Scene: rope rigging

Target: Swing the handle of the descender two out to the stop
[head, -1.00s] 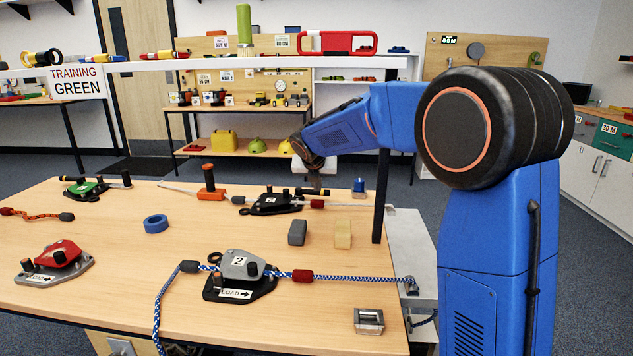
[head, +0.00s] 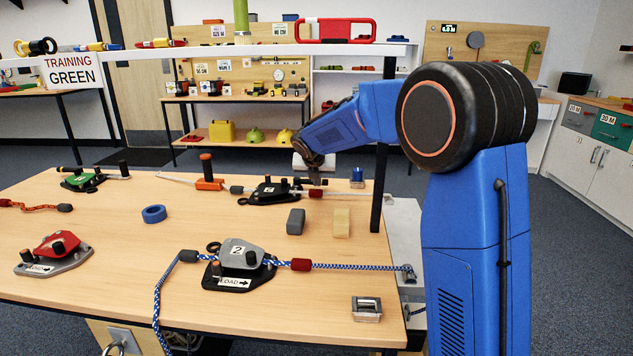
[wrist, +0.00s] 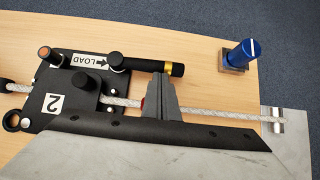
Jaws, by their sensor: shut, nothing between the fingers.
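The black descender (wrist: 75,88) marked 2 lies on the table with a white rope (wrist: 20,87) running through it. In the head view it is the black descender (head: 272,194) at the table's back. Its black handle (wrist: 145,65) with a gold band points right in the wrist view, roughly along the rope. My gripper (wrist: 160,82) is shut and empty, its grey fingertips beside the handle's gold-banded end and over the rope. Whether they touch the handle I cannot tell. In the head view my gripper (head: 314,182) is at the right of this descender.
A grey-topped descender (head: 240,260), also marked 2, sits in front with blue rope. A blue-knobbed fitting (wrist: 240,55) stands right of the handle. A dark post (head: 380,150) rises close to my arm. Grey and tan blocks (head: 341,222) lie in front of my gripper.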

